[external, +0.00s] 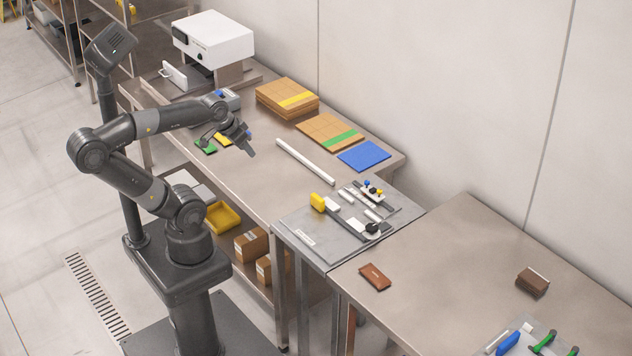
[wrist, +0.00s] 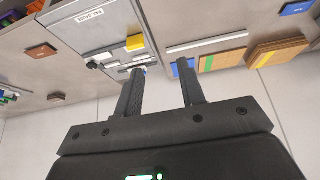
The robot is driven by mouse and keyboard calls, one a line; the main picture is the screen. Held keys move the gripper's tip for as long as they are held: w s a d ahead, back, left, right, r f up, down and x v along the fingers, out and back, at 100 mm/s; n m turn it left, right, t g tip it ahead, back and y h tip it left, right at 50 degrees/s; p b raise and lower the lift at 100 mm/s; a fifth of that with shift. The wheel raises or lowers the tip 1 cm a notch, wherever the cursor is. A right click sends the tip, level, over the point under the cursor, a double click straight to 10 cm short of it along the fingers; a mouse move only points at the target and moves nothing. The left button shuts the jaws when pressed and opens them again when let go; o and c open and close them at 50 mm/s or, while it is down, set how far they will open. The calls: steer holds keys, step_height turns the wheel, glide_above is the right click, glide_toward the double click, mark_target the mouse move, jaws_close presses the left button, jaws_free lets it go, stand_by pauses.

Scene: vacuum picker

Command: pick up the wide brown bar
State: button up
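A flat reddish-brown bar (external: 375,277) with a small dark mark lies on the right-hand steel table, near its left front edge. It also shows at the upper left of the wrist view (wrist: 41,51). A thicker, darker brown block (external: 532,282) lies farther right on the same table, and shows in the wrist view (wrist: 56,96). Which one counts as the wide bar is not certain, but the flat one looks broader. My gripper (wrist: 160,66) is open and empty, its two fingers apart. In the external view it hangs over the left table, far from both brown pieces.
A grey tray (external: 306,238) with a yellow block and small fittings stands between gripper and brown bar. A white rod (external: 305,161), blue plate (external: 364,155) and cardboard stacks (external: 288,98) lie on the left table. Blue and green tools lie front right. The wall runs behind.

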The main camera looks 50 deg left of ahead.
steer(key=shift+o, duration=0.4)
steer(key=o, duration=1.3)
steer(key=shift+w, duration=0.1)
